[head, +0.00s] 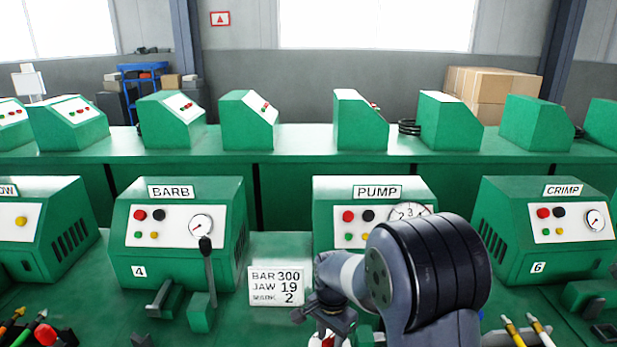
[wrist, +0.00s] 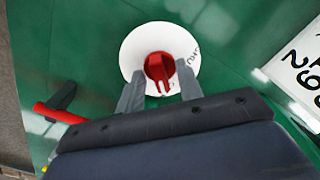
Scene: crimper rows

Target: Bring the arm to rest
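My gripper (head: 325,312) points down over the front bench, in front of the machine labelled PUMP (head: 332,210). In the wrist view its two fingers (wrist: 159,69) are spread apart, with nothing held between them. A red knob (wrist: 158,66) on a round white dial (wrist: 136,50) shows between and beyond the fingertips. I see a gap between the knob and each finger. How high the fingers are above the dial is hard to tell. My arm hides part of the PUMP machine in the head view.
A BARB machine (head: 180,190) stands left and a CRIMP machine (head: 557,190) right. A black-knobbed lever (head: 208,270) rises near a white sign (head: 276,286) reading BAR 300. In the wrist view a red-handled tool (wrist: 58,113) lies left of the dial. Handles (head: 520,330) lie at right.

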